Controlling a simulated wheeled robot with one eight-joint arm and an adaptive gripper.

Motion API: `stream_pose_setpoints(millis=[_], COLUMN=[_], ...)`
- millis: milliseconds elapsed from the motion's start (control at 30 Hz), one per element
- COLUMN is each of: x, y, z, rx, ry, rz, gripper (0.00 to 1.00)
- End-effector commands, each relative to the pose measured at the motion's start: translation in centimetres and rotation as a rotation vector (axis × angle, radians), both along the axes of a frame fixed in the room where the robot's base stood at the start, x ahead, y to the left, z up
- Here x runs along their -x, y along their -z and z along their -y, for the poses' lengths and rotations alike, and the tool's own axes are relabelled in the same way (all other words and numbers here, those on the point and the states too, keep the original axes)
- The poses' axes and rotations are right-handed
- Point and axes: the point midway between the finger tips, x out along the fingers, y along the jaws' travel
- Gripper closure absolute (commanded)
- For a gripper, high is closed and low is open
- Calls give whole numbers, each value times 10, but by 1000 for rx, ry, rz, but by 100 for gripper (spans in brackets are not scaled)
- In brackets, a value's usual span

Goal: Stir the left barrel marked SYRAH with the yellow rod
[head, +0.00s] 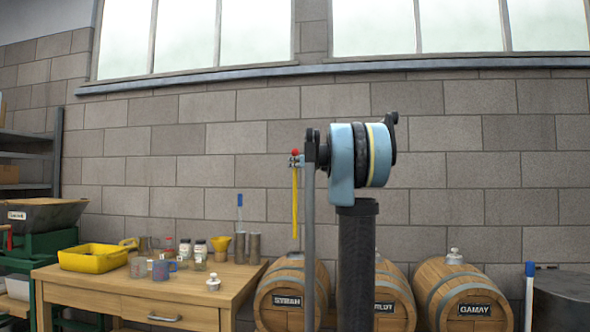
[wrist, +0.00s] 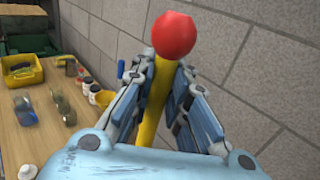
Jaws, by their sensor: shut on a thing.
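My gripper (head: 297,161) is shut on the yellow rod (head: 295,205) just below its red ball end (head: 295,152). In the wrist view the rod (wrist: 150,118) runs between the two fingers of my gripper (wrist: 163,72), with the red ball (wrist: 175,35) beyond the fingertips. In the head view the rod hangs upright, its lower end just above the top of the left barrel marked SYRAH (head: 270,296) in the picture. I cannot tell whether it lines up in depth with the barrel's top. My arm hides part of this barrel.
A middle barrel (head: 398,290), its label partly hidden, and a GAMAY barrel (head: 490,280) with a pale stopper (head: 454,257) stand to the right. A wooden table (head: 190,300) at left holds a yellow tray (head: 95,258), jars, cups and a white stopper (head: 213,282). A block wall stands behind.

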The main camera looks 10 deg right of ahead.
Motion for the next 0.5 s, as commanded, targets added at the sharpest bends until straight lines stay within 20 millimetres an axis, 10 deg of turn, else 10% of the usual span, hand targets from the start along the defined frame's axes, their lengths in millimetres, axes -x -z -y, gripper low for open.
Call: stream_pose_setpoints(millis=[500], x=[-1], y=[9], z=[5], rx=[0], ry=[6], rz=[-1], gripper=[100])
